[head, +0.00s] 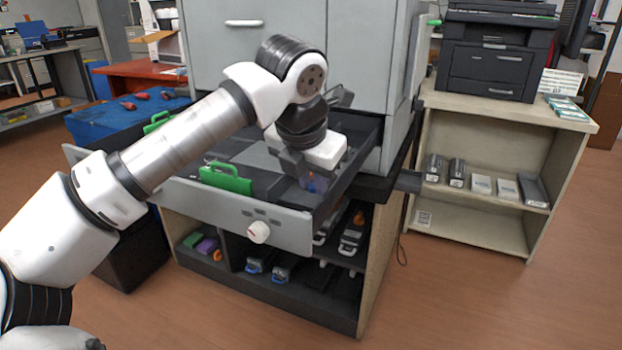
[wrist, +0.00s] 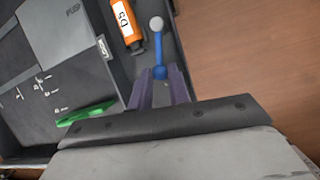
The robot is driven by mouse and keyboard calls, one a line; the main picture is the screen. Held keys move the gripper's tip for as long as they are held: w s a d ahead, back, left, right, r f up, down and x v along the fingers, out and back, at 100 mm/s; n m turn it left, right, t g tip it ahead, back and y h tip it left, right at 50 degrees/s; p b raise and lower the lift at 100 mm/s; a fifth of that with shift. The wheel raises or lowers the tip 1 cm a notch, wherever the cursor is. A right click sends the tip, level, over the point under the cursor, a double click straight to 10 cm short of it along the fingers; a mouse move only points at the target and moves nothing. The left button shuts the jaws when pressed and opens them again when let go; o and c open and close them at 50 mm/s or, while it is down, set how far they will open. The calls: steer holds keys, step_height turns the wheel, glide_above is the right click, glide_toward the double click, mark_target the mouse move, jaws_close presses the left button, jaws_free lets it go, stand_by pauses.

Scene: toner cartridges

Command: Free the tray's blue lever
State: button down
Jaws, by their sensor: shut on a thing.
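The tray (head: 276,228) is pulled out of the large grey machine; its dark inside also shows in the wrist view (wrist: 75,88). The blue lever (wrist: 158,52) lies in the tray's narrow side channel and has a pale round knob (wrist: 156,23) at its far end. My gripper (wrist: 160,72) has its purple fingers closed on the lever's near blue end. In the head view my gripper (head: 315,180) reaches down into the tray's right side, hiding most of the lever.
Green handles (head: 226,178) stand up from the tray. A white knob (head: 258,232) sticks out of its front. A printer (head: 497,55) stands on the right cabinet. The floor to the right is clear.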

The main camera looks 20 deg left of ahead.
steer(key=c, duration=1.3)
jaws_free()
